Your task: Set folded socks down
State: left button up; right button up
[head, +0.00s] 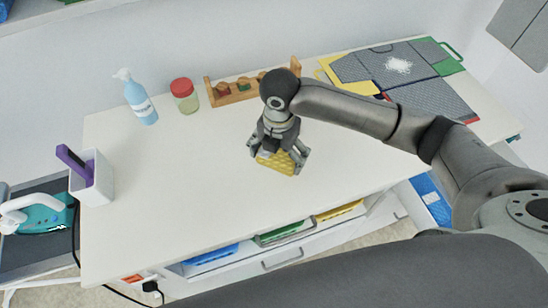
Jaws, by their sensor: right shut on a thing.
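The folded socks (277,162) are a small yellow, textured bundle in the head view. My right gripper (278,154) points down and is shut on them, near the middle of the white table (190,190). The fingers cover part of the bundle. I cannot tell whether its underside touches the table top. My left gripper is not in view.
A blue spray bottle (137,98), a red-lidded jar (184,96) and a wooden rack (232,92) stand along the back. A white holder (92,180) is at the left end. The table's front-left is clear.

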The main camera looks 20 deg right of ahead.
aim_at(274, 162)
jog(key=shift+w+a+f, duration=0.3)
jog(key=shift+w+f, duration=0.35)
jog(key=shift+f, duration=0.15)
notch_tip(274, 162, down, 3)
jog(key=shift+r+p, duration=0.1)
jog(key=shift+p, duration=0.8)
jog(key=shift+f, duration=0.2)
jog(key=o, duration=0.7)
jog(key=shift+f, duration=0.1)
notch_tip(274, 162, up, 12)
jog(key=b, duration=0.3)
